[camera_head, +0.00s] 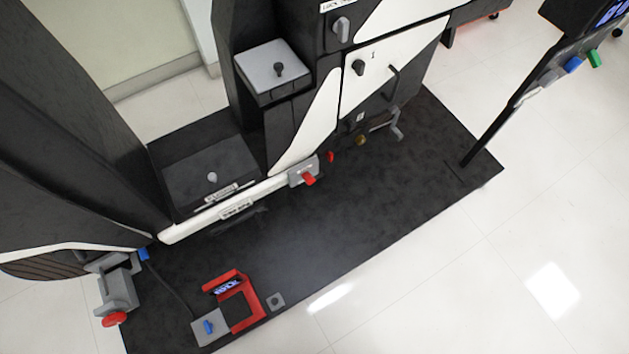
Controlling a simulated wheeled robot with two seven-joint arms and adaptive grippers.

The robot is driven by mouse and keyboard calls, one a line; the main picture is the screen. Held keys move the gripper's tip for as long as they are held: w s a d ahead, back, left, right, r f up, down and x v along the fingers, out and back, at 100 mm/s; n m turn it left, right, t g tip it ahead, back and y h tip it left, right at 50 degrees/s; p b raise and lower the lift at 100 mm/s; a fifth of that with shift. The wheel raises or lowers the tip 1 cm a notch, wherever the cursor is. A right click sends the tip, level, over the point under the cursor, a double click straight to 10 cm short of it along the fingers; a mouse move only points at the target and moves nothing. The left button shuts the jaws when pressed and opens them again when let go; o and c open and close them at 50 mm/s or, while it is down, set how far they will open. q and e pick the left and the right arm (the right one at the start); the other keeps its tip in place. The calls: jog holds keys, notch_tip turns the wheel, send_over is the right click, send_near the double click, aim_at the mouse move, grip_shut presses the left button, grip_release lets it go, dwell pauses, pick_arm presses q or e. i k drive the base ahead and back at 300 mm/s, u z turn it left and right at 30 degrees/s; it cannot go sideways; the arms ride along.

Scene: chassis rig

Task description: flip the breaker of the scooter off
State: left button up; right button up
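The scooter rig (305,130) is a black and white body standing on a dark mat. A small grey box (299,176) with a red lever (309,180) sits at the right end of its white lower rail; it looks like a breaker, but its label is too small to read. The red lever sticks out toward the front and downward; I cannot tell which position is on or off. A smaller red piece (330,157) is just right of it. Neither of my grippers shows in this view.
On the mat (370,215) lie a red bracket (238,300) and a grey block with a blue switch (209,327). A grey unit with a red knob (116,300) is at lower left. A black post (510,105) stands at right. The mat before the red lever is clear.

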aim_at(307, 176)
jog(key=z, duration=0.6)
jog(key=k, duration=0.65)
jog(key=z, duration=0.6)
jog(key=i, duration=1.15)
jog(key=u, duration=0.55)
